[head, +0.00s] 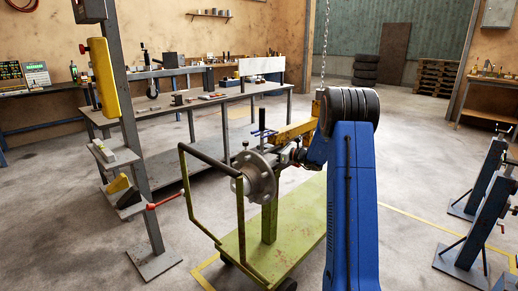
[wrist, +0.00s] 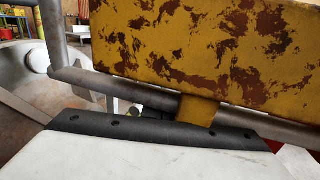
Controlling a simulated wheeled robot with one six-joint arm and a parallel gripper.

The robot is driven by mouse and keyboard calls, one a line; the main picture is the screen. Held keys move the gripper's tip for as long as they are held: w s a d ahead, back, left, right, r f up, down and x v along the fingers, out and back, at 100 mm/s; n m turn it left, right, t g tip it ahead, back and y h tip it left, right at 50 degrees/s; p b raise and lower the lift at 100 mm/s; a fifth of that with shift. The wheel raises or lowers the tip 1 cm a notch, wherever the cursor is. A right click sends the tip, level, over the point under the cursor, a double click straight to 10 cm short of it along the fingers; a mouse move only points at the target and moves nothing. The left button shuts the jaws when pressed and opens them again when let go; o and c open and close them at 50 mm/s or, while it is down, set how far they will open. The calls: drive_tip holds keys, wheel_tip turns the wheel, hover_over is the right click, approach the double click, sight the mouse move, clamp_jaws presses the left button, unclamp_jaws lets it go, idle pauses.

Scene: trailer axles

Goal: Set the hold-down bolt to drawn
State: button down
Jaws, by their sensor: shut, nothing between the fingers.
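A trailer axle with a round grey hub flange (head: 262,178) rests on the green cart (head: 290,225) in the head view. A thin dark upright rod with a short crossbar (head: 262,130) stands behind the hub; I cannot tell for sure whether it is the hold-down bolt. My gripper (head: 297,156) is beside the axle, right of the hub, partly hidden by my blue arm. It is shut and empty. In the wrist view a rusty yellow beam (wrist: 200,45) fills the top, with a small yellow tab (wrist: 197,110) below it and a grey bar behind. No bolt is clear there.
A chain (head: 323,50) hangs down to the yellow beam (head: 292,133). The cart's rail (head: 212,160) and a grey post with a yellow box (head: 102,78) stand left. Blue stands (head: 482,205) are at the right. Floor between them is open.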

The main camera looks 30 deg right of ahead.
drive_tip(key=v, duration=0.9)
drive_tip(key=shift+d, duration=0.1)
